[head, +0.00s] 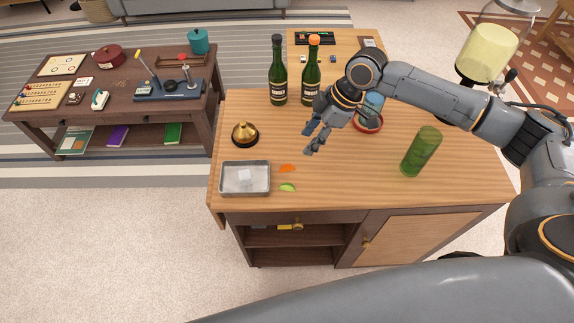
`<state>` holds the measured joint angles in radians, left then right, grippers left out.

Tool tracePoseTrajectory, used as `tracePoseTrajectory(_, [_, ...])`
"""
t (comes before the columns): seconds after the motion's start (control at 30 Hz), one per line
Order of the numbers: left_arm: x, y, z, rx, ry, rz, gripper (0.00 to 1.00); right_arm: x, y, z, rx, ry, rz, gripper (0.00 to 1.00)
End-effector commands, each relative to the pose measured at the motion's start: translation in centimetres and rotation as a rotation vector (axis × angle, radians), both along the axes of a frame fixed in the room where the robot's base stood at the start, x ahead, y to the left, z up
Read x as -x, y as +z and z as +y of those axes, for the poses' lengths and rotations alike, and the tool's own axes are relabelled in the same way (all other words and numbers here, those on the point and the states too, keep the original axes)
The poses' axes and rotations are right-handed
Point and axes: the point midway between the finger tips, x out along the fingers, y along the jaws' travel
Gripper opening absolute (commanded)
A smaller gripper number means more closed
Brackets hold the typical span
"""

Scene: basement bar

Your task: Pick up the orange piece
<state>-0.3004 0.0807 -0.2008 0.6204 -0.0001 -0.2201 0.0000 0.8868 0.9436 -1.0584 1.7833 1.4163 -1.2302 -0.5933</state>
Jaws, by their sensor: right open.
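The orange piece (287,168) is a small flat orange wedge on the wooden counter top, just right of the metal tray (224,180). A green lime piece (288,188) lies a little in front of it. My right gripper (309,142) is open and empty, above the counter, a little behind and to the right of the orange piece. Its fingers point down and to the left and do not touch the piece. My left gripper is not in view.
A brass bell-like object (245,134) stands left of the gripper. Two green bottles (279,82) stand at the back. The front counter edge is clear.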

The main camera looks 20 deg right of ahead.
Motion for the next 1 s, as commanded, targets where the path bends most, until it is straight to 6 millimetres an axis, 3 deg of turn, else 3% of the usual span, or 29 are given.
tracePoseTrajectory(0.23, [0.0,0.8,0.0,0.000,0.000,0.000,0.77,-0.5,-4.1,1.9,0.000,0.000,0.001,0.45])
tracePoseTrajectory(0.5, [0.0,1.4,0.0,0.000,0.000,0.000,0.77,-0.7,-6.0,2.8,-0.001,0.001,0.002,0.45])
tracePoseTrajectory(0.8, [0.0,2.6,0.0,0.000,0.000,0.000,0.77,-1.3,-9.7,4.4,0.000,0.000,0.000,0.45])
tracePoseTrajectory(1.0, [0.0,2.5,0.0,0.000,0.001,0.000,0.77,-1.3,-10.1,4.5,0.000,0.000,-0.001,0.45])
